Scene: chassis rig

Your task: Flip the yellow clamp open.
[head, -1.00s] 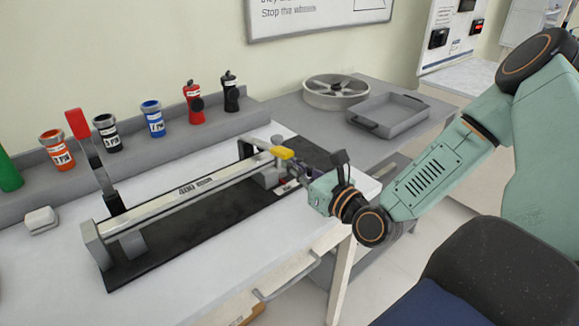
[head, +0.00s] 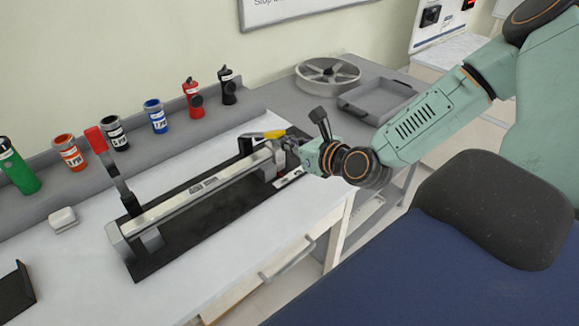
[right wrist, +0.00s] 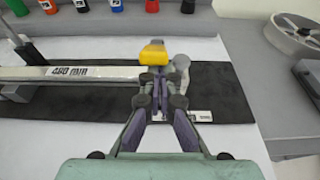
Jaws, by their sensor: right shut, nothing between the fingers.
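The yellow clamp handle (head: 274,134) sits at the right end of the metal rig (head: 200,188), which lies on a black mat (head: 185,238). In the right wrist view the yellow clamp (right wrist: 153,54) is just beyond my fingertips, slightly left of centre. My right gripper (head: 289,144) is at the clamp's right end with its fingers together and nothing held between them. The fingertips also show in the wrist view (right wrist: 160,97), just below the yellow part. I cannot tell whether they touch it. My left gripper is out of view.
A red-tipped lever (head: 97,140) stands upright at the rig's left end. Several coloured bottles (head: 155,116) line the grey back ledge. A round fan-like part (head: 327,74) and a grey tray (head: 375,98) lie at the back right.

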